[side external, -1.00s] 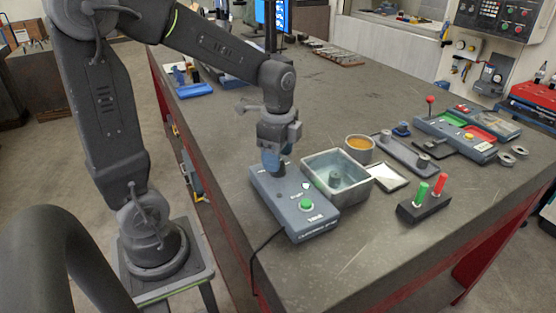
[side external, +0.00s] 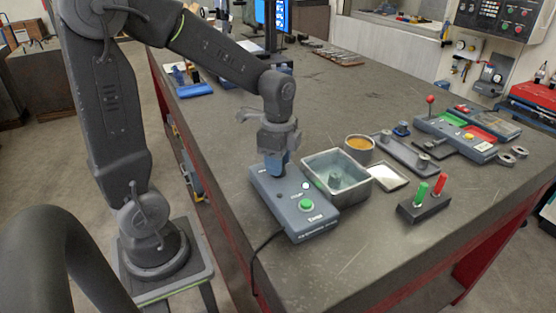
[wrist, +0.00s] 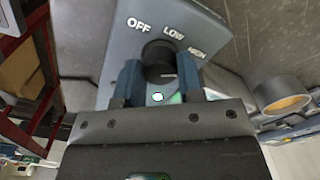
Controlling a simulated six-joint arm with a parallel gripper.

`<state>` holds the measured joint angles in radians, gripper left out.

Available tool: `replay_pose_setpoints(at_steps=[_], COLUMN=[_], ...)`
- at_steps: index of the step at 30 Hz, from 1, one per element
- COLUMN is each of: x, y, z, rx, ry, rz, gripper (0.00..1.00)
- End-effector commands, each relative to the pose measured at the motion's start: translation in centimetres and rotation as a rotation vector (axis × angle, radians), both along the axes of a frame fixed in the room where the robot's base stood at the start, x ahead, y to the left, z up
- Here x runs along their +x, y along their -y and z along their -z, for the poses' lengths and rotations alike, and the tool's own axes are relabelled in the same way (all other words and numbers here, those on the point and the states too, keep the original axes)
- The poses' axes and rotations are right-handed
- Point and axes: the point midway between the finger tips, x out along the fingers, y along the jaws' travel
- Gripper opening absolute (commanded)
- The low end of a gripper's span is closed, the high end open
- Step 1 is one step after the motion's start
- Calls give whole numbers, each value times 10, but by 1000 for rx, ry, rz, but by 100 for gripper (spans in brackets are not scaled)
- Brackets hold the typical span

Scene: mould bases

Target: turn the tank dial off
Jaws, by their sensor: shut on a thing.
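The tank control box (side external: 318,222) is a blue-grey box on the bench, with a green button (side external: 306,205) at its near end. My gripper (side external: 275,172) points down at the far end of the box and hides the dial in the side view. In the wrist view the black round dial (wrist: 158,56) sits between the two blue fingers of my gripper (wrist: 160,75), which are shut on it. The labels OFF, LOW and HIGH curve around the dial. I cannot clearly tell which label it points to. The metal tank (side external: 345,192) stands beside the box.
A round tin with orange contents (side external: 359,143) and a shallow pale tray (side external: 388,178) stand right of the tank. A black block (side external: 425,208) holds a green and a red handle. A cable runs from the box over the bench edge. The front right bench is clear.

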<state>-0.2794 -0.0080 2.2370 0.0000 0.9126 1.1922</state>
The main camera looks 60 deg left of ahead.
Motion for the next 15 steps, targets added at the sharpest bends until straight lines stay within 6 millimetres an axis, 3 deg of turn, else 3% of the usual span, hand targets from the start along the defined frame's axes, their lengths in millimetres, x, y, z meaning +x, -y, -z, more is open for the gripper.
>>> replay_pose_setpoints(at_steps=[15], x=[0], y=[0], z=[0], rx=[0], ry=[0], rz=[-132], gripper=[11])
